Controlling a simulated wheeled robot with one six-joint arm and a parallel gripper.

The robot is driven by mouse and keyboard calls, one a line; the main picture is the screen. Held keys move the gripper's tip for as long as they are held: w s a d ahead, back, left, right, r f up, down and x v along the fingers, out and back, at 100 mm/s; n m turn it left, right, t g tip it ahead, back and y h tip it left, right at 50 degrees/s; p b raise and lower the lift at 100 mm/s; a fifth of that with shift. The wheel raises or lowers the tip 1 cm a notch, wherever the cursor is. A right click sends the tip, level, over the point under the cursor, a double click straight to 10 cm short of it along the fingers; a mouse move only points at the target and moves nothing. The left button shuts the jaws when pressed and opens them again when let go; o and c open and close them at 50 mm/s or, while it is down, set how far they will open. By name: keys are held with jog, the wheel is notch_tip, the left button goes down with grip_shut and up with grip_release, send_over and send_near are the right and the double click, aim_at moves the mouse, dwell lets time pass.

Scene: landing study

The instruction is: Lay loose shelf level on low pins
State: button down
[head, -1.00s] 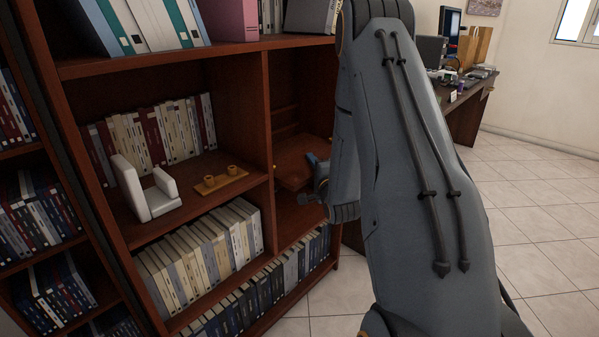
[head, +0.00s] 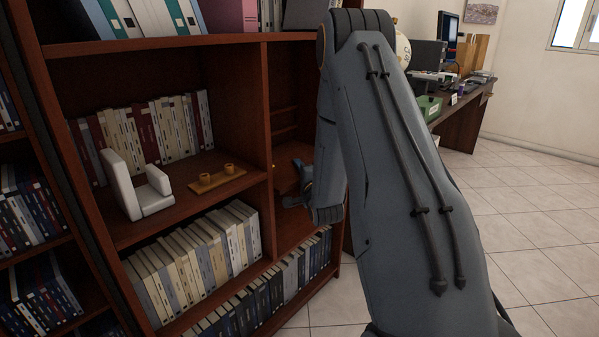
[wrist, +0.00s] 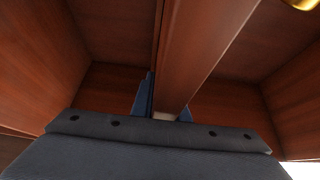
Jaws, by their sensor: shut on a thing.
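The loose shelf (wrist: 202,48) is a reddish-brown board, seen along its narrow edge in the wrist view, inside the right bay of the bookcase. My gripper (wrist: 165,108) is shut on its near edge, with a blue finger on each side. In the head view my gripper (head: 297,188) is at the mouth of that bay, and only a strip of the shelf (head: 283,180) shows beside it; my arm covers the rest. A rounded brass piece (wrist: 300,3) is cut off at the wrist view's top right corner; I cannot tell if it is a pin.
The bay's upright divider (head: 266,130) stands close left of my gripper. The left bay holds books, a white bookend (head: 150,200) and a small wooden stand (head: 217,180) with two cups. Books fill the lower row. Open tiled floor (head: 540,225) lies at right.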

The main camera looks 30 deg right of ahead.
dwell(0.3)
jog(key=c, duration=1.7)
grip_release()
jog(key=shift+s+r, duration=0.1)
jog(key=shift+r, duration=0.05)
jog(key=p+v, duration=0.2)
jog(key=v, duration=0.9)
jog(key=shift+s, duration=0.4)
jog(key=shift+s, duration=0.1)
